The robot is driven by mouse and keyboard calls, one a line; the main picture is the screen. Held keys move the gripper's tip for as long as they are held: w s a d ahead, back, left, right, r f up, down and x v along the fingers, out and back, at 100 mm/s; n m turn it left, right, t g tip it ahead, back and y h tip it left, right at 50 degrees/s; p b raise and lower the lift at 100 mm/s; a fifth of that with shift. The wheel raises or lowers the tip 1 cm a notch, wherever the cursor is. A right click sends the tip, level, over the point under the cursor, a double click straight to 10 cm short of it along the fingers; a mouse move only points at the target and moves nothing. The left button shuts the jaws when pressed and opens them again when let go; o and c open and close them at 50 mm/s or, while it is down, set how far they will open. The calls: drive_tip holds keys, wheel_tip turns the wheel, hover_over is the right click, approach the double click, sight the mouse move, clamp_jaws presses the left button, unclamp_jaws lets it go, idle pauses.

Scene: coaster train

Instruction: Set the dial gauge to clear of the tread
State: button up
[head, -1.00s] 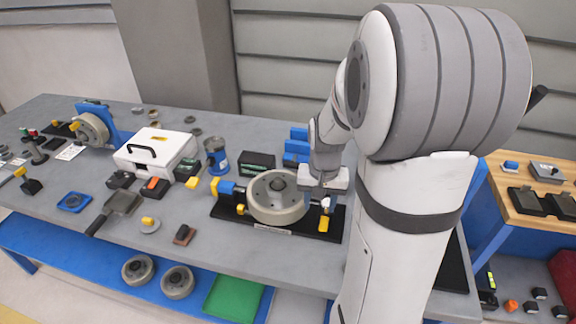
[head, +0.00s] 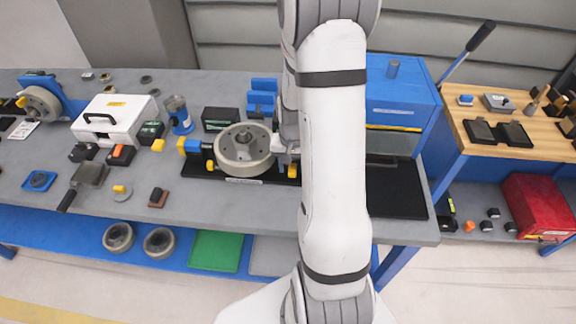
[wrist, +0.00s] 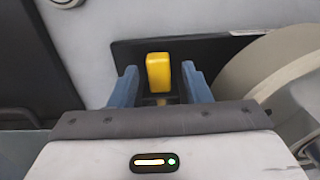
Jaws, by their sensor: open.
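A grey wheel (head: 244,150) lies flat on a black fixture plate (head: 210,171), with a blue and yellow block (head: 196,151) at its left. A yellow tab (head: 293,170) stands at the plate's right end, beside the wheel. It also shows upright in the wrist view (wrist: 158,72). My gripper (wrist: 162,88) is open, its blue fingers on either side of the tab with small gaps visible. The wheel's edge (wrist: 275,70) is to the right in the wrist view. I cannot make out the dial gauge's face; my arm covers part of that end.
A blue cabinet (head: 404,95) and black mat (head: 398,190) are right of my arm. A white case (head: 113,118), a blue cup-like holder (head: 180,118) and a dark box (head: 220,119) stand left and behind. The bench's front strip is mostly clear.

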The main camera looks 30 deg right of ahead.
drive_tip(key=shift+c, duration=0.5)
clamp_jaws()
